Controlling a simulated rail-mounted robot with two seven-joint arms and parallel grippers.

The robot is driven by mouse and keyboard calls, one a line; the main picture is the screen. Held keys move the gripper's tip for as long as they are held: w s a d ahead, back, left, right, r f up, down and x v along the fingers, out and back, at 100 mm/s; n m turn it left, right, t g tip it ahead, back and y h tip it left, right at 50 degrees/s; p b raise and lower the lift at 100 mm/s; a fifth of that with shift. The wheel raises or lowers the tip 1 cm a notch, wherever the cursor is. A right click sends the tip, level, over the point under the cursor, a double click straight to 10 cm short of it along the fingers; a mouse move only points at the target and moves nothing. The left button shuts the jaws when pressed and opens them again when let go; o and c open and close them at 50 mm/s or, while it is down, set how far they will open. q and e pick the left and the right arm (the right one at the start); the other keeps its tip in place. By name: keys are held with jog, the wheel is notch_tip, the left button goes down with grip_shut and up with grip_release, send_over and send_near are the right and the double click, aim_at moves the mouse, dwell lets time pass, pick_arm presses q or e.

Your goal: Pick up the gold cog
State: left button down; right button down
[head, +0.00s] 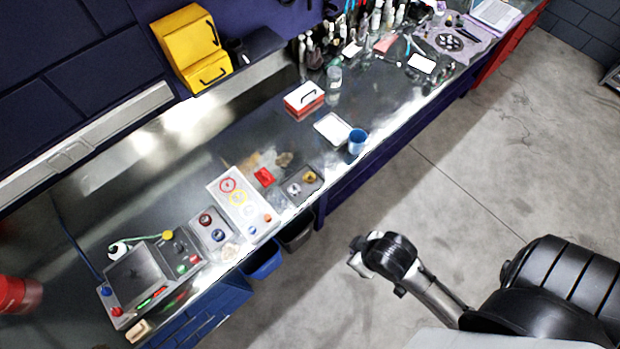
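A small gold round piece, which looks like the gold cog (309,177), sits in a dark square tray (316,189) near the front edge of the bench. A silver round piece (294,188) lies beside it in the same tray. At this size I cannot make out teeth. My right gripper (357,262) is over the floor in front of the bench, well apart from the tray. Its fingers are small and turned so that I cannot tell whether they are open. My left gripper is not in view.
A white board (262,222) with red, yellow and pale rings lies left of the tray. A red piece (264,176), a white tray (332,128) and a blue cup (357,141) are nearby. A control box (136,278) stands further left. The floor in front is clear.

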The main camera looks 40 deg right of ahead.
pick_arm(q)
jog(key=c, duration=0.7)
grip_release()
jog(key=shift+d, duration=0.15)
